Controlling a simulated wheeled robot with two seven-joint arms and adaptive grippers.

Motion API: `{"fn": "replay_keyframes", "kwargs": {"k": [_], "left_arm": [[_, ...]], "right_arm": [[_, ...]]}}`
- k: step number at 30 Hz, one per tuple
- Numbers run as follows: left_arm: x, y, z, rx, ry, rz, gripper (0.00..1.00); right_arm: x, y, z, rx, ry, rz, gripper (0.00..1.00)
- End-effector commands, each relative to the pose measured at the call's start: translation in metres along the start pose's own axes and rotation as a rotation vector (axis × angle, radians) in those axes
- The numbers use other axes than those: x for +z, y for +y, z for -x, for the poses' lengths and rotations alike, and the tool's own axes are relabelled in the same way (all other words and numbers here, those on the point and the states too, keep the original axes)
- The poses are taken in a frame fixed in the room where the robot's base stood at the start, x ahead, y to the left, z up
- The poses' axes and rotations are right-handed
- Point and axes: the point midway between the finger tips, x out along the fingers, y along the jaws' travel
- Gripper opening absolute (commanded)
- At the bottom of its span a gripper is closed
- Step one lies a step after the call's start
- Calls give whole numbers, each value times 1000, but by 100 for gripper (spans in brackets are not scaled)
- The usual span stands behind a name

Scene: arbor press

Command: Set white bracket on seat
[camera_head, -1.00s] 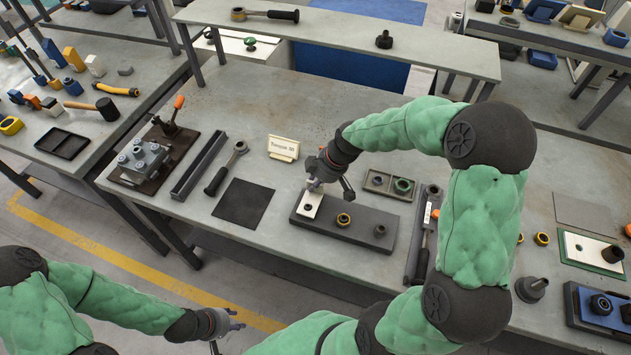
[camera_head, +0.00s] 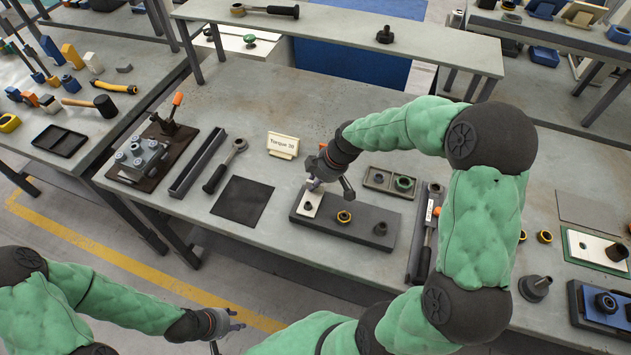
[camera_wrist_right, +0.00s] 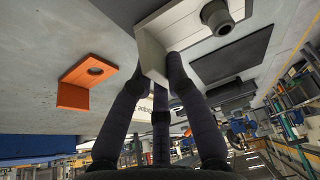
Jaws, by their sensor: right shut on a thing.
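The white bracket (camera_head: 309,204) lies at the left end of a long dark grey block (camera_head: 362,233) on the middle table. A dark round hole or ring shows on its flat part. My right gripper (camera_head: 316,186) is at the bracket's far edge. In the right wrist view its fingers (camera_wrist_right: 165,85) are shut on the upright part of the white bracket (camera_wrist_right: 152,52). A dark round collar (camera_wrist_right: 220,18) stands at its flat part. Whether the bracket lies fully flat on the block cannot be told. My left gripper (camera_head: 235,321) is open and empty, in front of the table.
A brass-coloured ring (camera_head: 344,217) and a dark bushing (camera_head: 380,229) sit farther right on the block. An orange bracket (camera_wrist_right: 83,84) stands near my right gripper. A small tray (camera_head: 389,182), torque sign (camera_head: 283,145) and dark mat (camera_head: 241,201) lie around. A torque wrench (camera_head: 427,237) lies right.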

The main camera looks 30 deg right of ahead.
Motion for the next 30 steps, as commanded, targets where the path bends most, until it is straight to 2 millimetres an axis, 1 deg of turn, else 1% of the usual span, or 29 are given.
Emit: {"fn": "replay_keyframes", "kwargs": {"k": [8,9,11,12,20,23,26,29,30], "left_arm": [[0,0,-1,0,0,0,40],[0,0,-1,0,0,0,40],[0,0,-1,0,0,0,40],[0,0,-1,0,0,0,40],[0,0,-1,0,0,0,40],[0,0,-1,0,0,0,40],[0,0,-1,0,0,0,40],[0,0,-1,0,0,0,40],[0,0,-1,0,0,0,40]], "right_arm": [[0,0,0,1,0,0,0],[0,0,0,1,0,0,25],[0,0,0,1,0,0,42],[0,0,0,1,0,0,44],[0,0,0,0,0,0,44],[0,0,2,1,0,0,44],[0,1,12,3,2,0,44],[0,1,28,4,2,0,44],[0,1,36,6,3,0,44]]}}
